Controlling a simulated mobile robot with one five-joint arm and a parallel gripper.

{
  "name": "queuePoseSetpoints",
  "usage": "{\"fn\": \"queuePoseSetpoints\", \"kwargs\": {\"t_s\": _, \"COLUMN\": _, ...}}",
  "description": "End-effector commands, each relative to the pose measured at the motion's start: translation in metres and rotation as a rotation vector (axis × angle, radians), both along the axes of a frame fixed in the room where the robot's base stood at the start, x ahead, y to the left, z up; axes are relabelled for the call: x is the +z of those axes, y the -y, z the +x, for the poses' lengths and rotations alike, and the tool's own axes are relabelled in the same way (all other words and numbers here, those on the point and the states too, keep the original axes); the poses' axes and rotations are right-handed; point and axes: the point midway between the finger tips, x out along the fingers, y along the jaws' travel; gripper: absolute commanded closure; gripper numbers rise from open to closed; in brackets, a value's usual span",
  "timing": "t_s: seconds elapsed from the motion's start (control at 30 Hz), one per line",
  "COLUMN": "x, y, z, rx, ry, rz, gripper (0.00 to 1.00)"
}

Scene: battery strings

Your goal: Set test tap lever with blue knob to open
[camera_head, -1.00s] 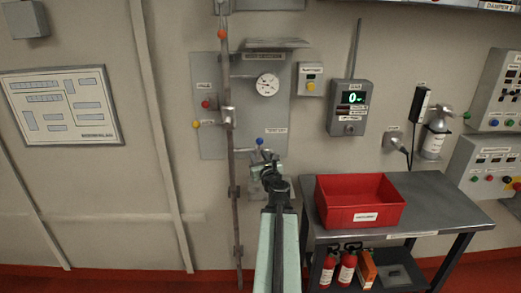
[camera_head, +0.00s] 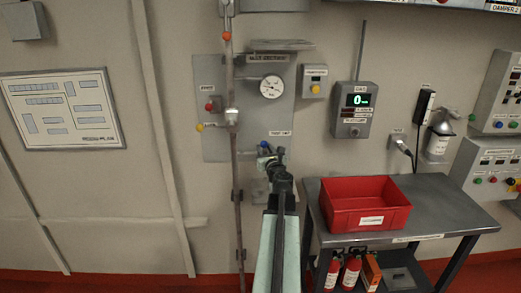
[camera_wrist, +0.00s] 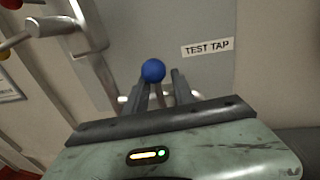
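The blue knob (camera_wrist: 153,71) of the test tap lever shows in the wrist view, just beyond and between my gripper's two fingers, below left of the "TEST TAP" label (camera_wrist: 207,47). My gripper (camera_wrist: 160,88) has its fingers apart, one on each side of the lever below the knob. I cannot tell whether either finger touches it. In the head view the blue knob (camera_head: 263,144) sits at the lower part of the grey panel (camera_head: 215,145), right above my gripper (camera_head: 268,160). The lever's stem and tap body are mostly hidden behind my gripper.
A vertical pipe (camera_head: 237,190) with a valve runs left of my gripper. A red knob (camera_head: 210,106), a yellow knob (camera_head: 199,127) and a gauge (camera_head: 271,87) are on the panel. A red bin (camera_head: 366,205) stands on the metal table (camera_head: 445,195) at right.

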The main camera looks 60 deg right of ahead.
Motion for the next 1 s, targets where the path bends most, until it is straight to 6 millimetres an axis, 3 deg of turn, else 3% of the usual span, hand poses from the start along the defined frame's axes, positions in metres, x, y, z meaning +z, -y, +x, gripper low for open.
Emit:
{"fn": "queuePoseSetpoints", "kwargs": {"t_s": 0.03, "x": 0.0, "y": -0.0008, "z": 0.0009, "rx": 0.001, "ry": 0.0, "rz": 0.0, "gripper": 0.74}}
{"fn": "queuePoseSetpoints", "kwargs": {"t_s": 0.13, "x": 0.0, "y": -0.0015, "z": 0.0019, "rx": 0.003, "ry": 0.0, "rz": 0.0, "gripper": 1.0}}
{"fn": "queuePoseSetpoints", "kwargs": {"t_s": 1.0, "x": 0.0026, "y": -0.0022, "z": 0.0055, "rx": 0.006, "ry": 0.005, "rz": 0.002, "gripper": 1.0}}
